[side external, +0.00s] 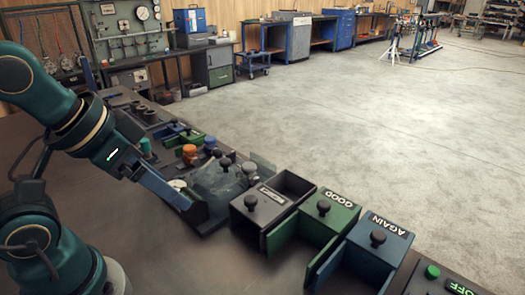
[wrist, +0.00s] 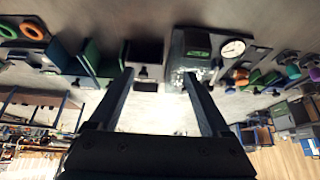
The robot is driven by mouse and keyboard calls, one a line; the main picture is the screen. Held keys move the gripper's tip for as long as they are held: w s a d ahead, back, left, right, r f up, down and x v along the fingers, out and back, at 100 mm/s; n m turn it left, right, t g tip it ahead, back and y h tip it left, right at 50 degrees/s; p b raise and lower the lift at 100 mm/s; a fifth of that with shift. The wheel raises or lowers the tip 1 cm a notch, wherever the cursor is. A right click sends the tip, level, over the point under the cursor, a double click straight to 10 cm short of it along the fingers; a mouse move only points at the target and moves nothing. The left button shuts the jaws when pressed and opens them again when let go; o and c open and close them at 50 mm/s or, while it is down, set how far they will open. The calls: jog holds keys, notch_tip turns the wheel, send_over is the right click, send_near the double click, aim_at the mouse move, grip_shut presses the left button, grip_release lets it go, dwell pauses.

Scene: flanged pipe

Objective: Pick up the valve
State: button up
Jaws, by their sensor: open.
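My gripper (side external: 192,208) is low over the bench, beside a dark fixture with a clear, see-through block (side external: 225,178) on it. In the wrist view my gripper (wrist: 157,73) has its two fingers wide apart, with nothing held between them. The clear block (wrist: 188,62) shows near the right fingertip, beside a white dial (wrist: 233,47). An orange round part (side external: 190,150) stands among small green and blue holders behind the fixture. I cannot tell which of these small parts is the valve; it may be partly hidden by my arm.
A grey open bin (side external: 286,190), a green GOOD bin (side external: 325,222) and a blue AGAIN bin (side external: 370,250), each with a black knob, line the bench edge. A green button (side external: 432,271) is at the lower right. The bench front (side external: 190,265) is bare.

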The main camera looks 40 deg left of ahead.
jog(key=w+a+r, duration=0.1)
jog(key=w+r, duration=0.4)
jog(key=w, duration=0.3)
jog(key=n+g, duration=0.2)
send_over(249, 166)
jog(key=s+d, duration=0.2)
jog(key=s, duration=0.1)
notch_tip(249, 166, down, 6)
jog(key=shift+g+y, duration=0.3)
jog(key=shift+g, duration=0.2)
jog(key=x, duration=0.3)
jog(key=a+x, duration=0.1)
jog(key=x, duration=0.6)
jog(key=shift+s+a, duration=0.1)
jog(key=shift+a, duration=0.2)
jog(key=shift+f, duration=0.5)
grip_shut()
